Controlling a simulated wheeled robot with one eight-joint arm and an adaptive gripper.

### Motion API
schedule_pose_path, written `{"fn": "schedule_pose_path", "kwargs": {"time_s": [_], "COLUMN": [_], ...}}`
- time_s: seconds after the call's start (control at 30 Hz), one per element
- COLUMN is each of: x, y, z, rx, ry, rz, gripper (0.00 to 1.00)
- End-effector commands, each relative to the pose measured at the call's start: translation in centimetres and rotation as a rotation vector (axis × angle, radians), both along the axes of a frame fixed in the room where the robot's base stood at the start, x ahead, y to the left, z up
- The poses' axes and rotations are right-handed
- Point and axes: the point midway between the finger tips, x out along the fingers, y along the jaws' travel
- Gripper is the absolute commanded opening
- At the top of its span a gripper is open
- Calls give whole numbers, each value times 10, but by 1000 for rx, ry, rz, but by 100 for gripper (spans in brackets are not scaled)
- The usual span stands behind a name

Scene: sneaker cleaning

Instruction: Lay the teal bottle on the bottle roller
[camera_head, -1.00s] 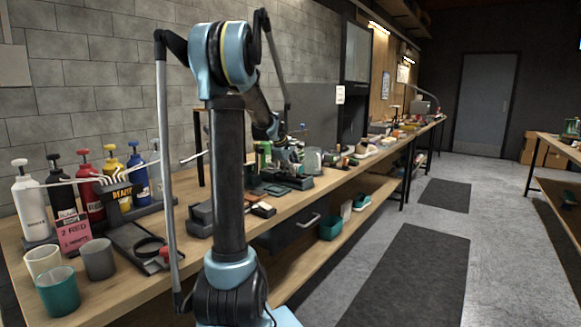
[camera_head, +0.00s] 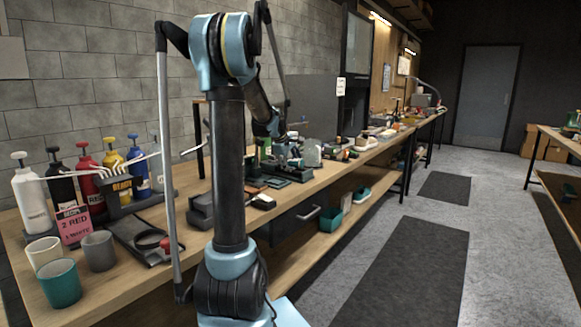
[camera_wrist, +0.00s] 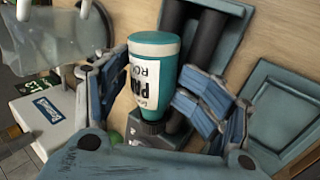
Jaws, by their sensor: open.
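The teal bottle (camera_wrist: 153,48) has a white label with dark lettering and a black cap toward the bottom of the wrist view. The bottle roller (camera_wrist: 207,38) has two black rollers in a teal frame, and the bottle overlaps the rollers in this view. I cannot tell whether it fully rests on them. My gripper (camera_wrist: 150,85) is open, with blue-grey fingers on both sides of the bottle. Gaps show beside the bottle. In the head view my gripper (camera_head: 288,148) is small and partly hidden among the bench items.
A teal tray (camera_wrist: 285,105) lies right of the roller, and a white box (camera_wrist: 45,115) is at the left. In the head view, several pump bottles (camera_head: 85,180) and cups (camera_head: 60,283) stand at the bench's near left. The aisle floor (camera_head: 340,255) is clear.

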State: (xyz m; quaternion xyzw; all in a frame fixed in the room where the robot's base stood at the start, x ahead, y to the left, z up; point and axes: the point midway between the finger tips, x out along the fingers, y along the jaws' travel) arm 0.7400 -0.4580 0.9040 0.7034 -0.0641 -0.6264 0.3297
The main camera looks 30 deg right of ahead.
Motion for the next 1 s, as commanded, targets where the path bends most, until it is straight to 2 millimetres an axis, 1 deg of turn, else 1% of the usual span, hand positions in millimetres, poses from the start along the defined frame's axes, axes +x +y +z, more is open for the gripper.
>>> {"fn": "schedule_pose_path", "kwargs": {"time_s": [0.27, 0.43, 0.57, 0.8, 1.0], "x": [1, -2, -6, -15, -21], "y": [0, 6, 16, 39, 54], "z": [1, 11, 27, 64, 89], "rx": [-1, -2, -1, -1, -1], "ry": [-1, -1, 0, 0, 1], "rz": [1, 1, 2, 2, 2], "gripper": [63, 63, 63, 63, 63]}}
